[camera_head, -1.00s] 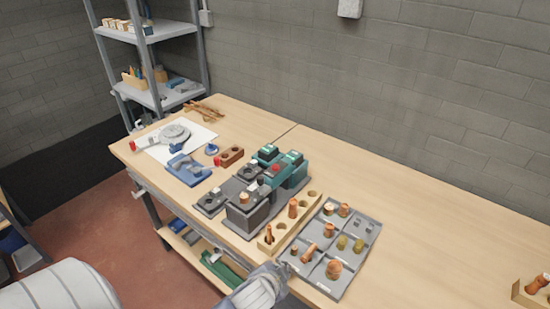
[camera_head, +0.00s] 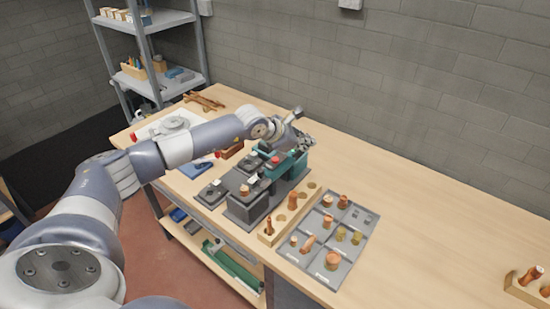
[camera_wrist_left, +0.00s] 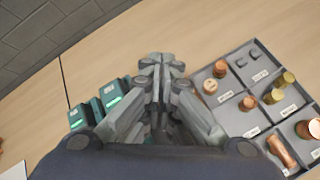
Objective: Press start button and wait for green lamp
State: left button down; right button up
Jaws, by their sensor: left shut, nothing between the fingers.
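The dark grey test station (camera_head: 248,205) stands on the bench with teal units (camera_head: 292,166) at its back, partly hidden by my left gripper. A red button (camera_head: 275,160) shows on top beside the teal units. My left gripper (camera_head: 303,125) is above the back of the teal units, shut and empty. In the left wrist view its fingertips (camera_wrist_left: 157,65) are together, with the teal units (camera_wrist_left: 112,98) on the left showing bright green strips. I cannot tell which part is the start button, or whether the strips are lamps. My right gripper is out of view.
A grey compartment tray (camera_head: 330,262) holds copper and brass parts, and a wooden block (camera_head: 272,237) with copper pieces stands beside it. A blue fixture (camera_head: 196,168) lies under my left arm. The bench's right side is mostly clear up to another wooden block (camera_head: 522,290).

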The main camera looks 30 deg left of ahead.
pick_arm(q)
jog(key=a+r+y, duration=0.1)
jog(key=a+y, duration=0.2)
jog(key=a, duration=0.7)
jog(key=shift+r+y, duration=0.3)
jog(key=shift+r, duration=0.1)
jog(key=b, duration=0.4)
send_over(277, 160)
notch_tip(277, 160, down, 8)
jog(key=shift+d+r, duration=0.1)
jog(key=shift+f+b, duration=0.5)
jog(key=shift+b, duration=0.15)
jog(key=shift+f, duration=0.1)
